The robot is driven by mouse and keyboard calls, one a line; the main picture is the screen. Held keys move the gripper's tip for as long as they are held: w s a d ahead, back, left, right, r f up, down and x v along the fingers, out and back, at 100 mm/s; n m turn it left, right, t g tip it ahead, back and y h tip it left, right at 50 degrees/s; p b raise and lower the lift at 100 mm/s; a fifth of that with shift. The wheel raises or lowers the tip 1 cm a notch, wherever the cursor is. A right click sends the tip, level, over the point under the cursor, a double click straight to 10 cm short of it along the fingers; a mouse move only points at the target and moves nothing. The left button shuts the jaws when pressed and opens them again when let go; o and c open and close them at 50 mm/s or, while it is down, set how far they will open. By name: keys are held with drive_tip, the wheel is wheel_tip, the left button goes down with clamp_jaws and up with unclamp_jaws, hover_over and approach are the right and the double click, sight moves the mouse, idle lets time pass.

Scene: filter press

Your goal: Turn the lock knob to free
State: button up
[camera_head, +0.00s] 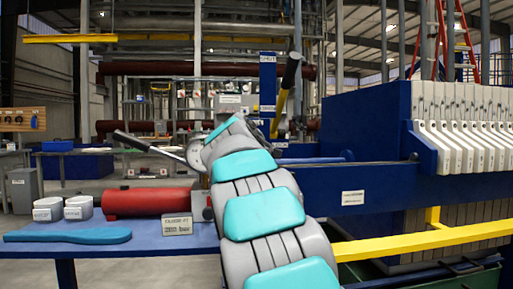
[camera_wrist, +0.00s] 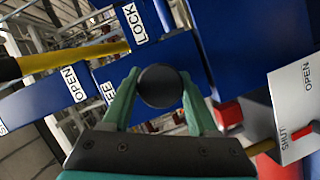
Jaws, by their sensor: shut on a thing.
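In the wrist view, the lock knob (camera_wrist: 160,88) is a round black knob in front of a blue panel. The teal fingers of my gripper (camera_wrist: 159,76) lie on either side of it and are shut on it. A white LOCK label (camera_wrist: 133,23) is above the knob. A partly covered label ending in "EE" (camera_wrist: 107,92) is to its left, behind a finger. What lies behind the knob is hidden, so I cannot tell which label it points at. In the head view, my arm hides the knob and the gripper.
A yellow lever with a black grip (camera_head: 286,82) rises beside the blue post (camera_head: 267,82). In the wrist view, an OPEN label (camera_wrist: 73,84) is at left and a SHUT/OPEN plate (camera_wrist: 297,108) at right. A blue table (camera_head: 150,238) holds a red cylinder (camera_head: 148,202).

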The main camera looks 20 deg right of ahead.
idle(0.4)
drive_tip(key=o, duration=1.4)
drive_tip(key=shift+c, duration=0.2)
drive_tip(key=b+v, duration=0.1)
drive_tip(key=v, duration=0.6)
drive_tip(key=shift+s+a, duration=0.3)
